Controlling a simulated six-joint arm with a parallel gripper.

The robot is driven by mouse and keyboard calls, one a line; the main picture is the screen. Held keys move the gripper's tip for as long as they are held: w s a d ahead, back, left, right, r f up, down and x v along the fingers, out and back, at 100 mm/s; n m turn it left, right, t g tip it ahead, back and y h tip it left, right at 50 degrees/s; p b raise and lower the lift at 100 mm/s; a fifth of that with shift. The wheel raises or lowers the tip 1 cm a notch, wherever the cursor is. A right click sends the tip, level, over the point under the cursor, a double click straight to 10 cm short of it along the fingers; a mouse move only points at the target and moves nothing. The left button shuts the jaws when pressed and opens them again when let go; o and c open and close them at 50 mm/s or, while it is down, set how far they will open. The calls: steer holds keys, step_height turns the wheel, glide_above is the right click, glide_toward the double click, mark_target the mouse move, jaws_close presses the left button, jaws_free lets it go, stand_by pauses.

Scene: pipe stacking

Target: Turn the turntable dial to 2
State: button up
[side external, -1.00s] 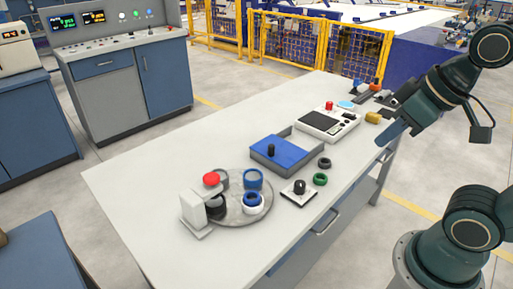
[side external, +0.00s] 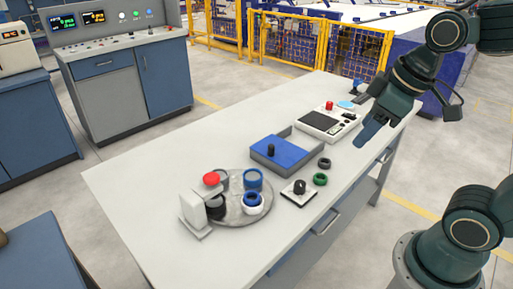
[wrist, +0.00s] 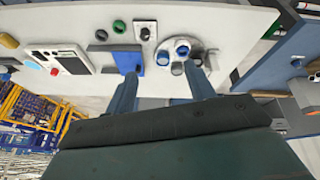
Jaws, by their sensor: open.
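The turntable (side external: 240,215) is a round grey plate near the left end of the table. It carries blue, white and dark pipe rings, and a post with a red top (side external: 211,179) stands at its edge. The dial (side external: 299,188) is a black knob on a small white plate just right of the turntable. It also shows in the wrist view (wrist: 145,34); its setting is too small to read. My gripper (side external: 367,135) is in the air over the table's right part, well apart from the dial. Its two blue fingers are spread and empty in the wrist view (wrist: 160,85).
A blue box with a black knob (side external: 283,155) sits behind the dial. A green ring (side external: 320,179) and a black ring (side external: 324,163) lie right of it. A white control box with a red button (side external: 329,122) stands farther back. The table's left front is clear.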

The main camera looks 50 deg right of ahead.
steer(key=w+d+f+n+g, duration=0.3)
steer(key=w+f+n, duration=0.35)
steer(key=w, duration=0.45)
steer(key=n+g, duration=0.2)
steer(key=n, duration=0.4)
glide_above(301, 182)
step_height(301, 182, down, 9)
steer(key=shift+f, duration=0.1)
steer(key=shift+f, duration=6.9)
steer(key=shift+c, duration=0.2)
steer(key=c, duration=0.9)
